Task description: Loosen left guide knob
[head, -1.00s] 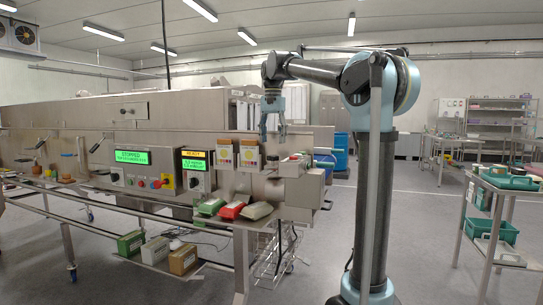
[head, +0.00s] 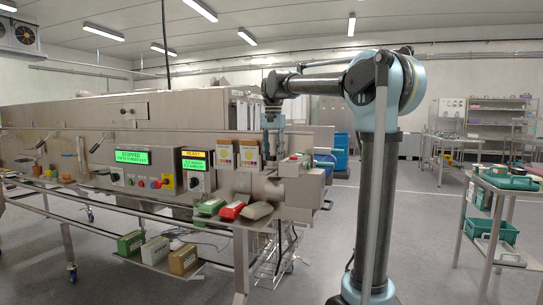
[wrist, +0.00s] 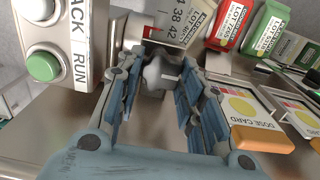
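A grey lobed knob (wrist: 158,75) shows in the wrist view at the far end of my gripper, beside a printed scale with numbers. My gripper (wrist: 164,88) is open, with one blue-padded finger on each side of the knob. Gaps show between the pads and the knob, so it is not gripped. In the head view my gripper (head: 272,160) points down at the right end of the steel conveyor tunnel machine (head: 100,108). I cannot make out the knob there.
A green button (wrist: 43,66) beside a RUN label is close to the left finger in the wrist view. Dose cards (wrist: 240,108) and an orange block (wrist: 262,139) lie close on the right. Red (head: 230,210) and green packs (head: 211,207) rest on the machine's front shelf.

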